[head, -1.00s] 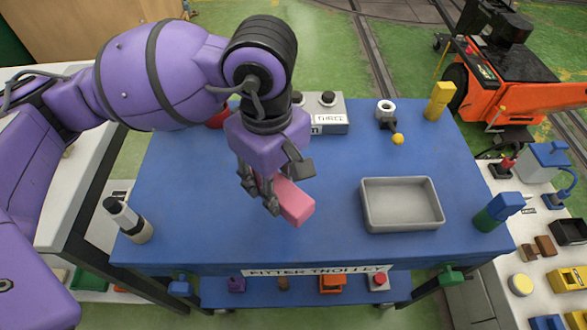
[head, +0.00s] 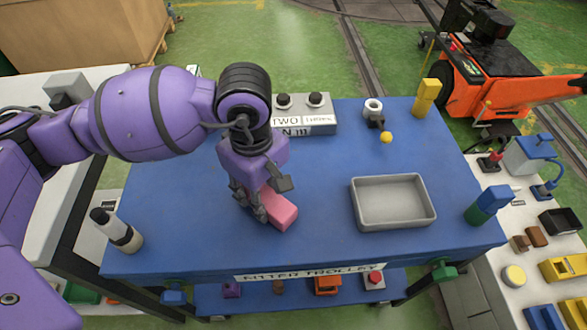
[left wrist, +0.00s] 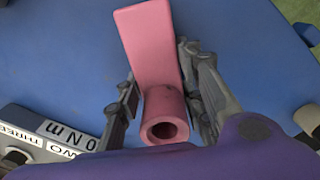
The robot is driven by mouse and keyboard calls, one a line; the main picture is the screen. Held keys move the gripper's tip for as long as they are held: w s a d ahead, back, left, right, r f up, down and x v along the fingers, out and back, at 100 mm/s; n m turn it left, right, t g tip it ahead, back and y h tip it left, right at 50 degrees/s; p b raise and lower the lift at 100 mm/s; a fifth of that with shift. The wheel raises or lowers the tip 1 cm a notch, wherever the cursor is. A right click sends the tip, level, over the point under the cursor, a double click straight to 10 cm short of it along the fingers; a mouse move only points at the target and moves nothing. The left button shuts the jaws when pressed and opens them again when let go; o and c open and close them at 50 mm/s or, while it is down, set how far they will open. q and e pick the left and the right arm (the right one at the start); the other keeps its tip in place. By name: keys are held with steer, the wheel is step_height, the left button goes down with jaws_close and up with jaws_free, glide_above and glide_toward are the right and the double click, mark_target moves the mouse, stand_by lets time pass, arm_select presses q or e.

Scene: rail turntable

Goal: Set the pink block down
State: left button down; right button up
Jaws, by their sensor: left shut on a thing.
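The pink block (head: 281,213) is in my left gripper (head: 262,203), over the blue trolley top (head: 310,180) left of the grey tray. In the left wrist view, the block (left wrist: 148,45) is a flat pink slab with a hollow round tube at its near end. The fingers of my left gripper (left wrist: 162,95) are shut on either side of it. The block is very low over the blue surface; I cannot tell whether it touches. My right gripper is in neither view.
An empty grey tray (head: 393,225) stands right of the block. A grey box with dark knobs (head: 322,117) is behind. A dark-capped bottle (head: 118,232) stands front left, a blue-green object (head: 488,205) at the right edge. The blue top around the block is clear.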

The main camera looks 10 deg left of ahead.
arm_select(q)
steer(key=c, duration=1.2)
jaws_free()
steer(key=shift+f, duration=0.1)
step_height(320, 180, up, 12)
steer(key=shift+r+p, duration=0.25)
steer(key=shift+p, duration=0.1)
